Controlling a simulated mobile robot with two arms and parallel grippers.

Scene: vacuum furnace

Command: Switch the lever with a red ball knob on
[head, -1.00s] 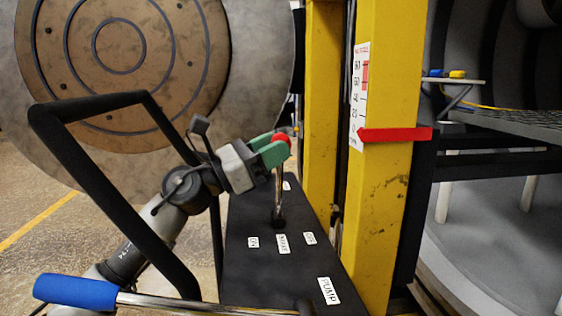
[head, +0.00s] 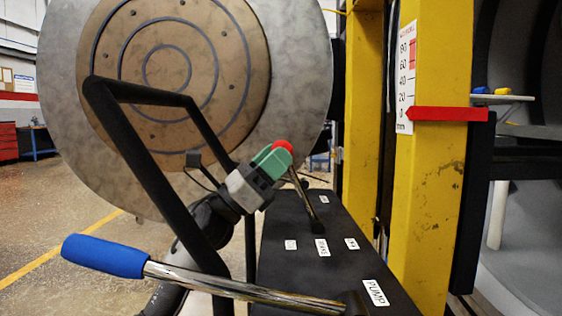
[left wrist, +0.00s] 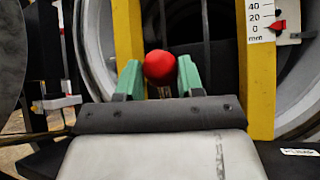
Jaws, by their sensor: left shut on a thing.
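The lever's red ball knob (head: 283,146) is between the green fingertips of my left gripper (head: 273,158), which is shut on it. Its metal shaft (head: 302,190) rises from the black console (head: 285,215) and leans left toward the furnace door side. Small white labels (head: 322,247) lie in front of the lever base, too small to read surely. In the left wrist view the red ball knob (left wrist: 159,67) sits between the two green fingers (left wrist: 158,82); the shaft is mostly hidden. My right gripper is not in view.
A chrome pump lever with a blue grip (head: 105,256) crosses the front, near the PUMP label (head: 375,292). A black bent tube frame (head: 150,150) stands beside my left arm. A yellow post (head: 425,190) with a red pointer (head: 448,114) is right of the console.

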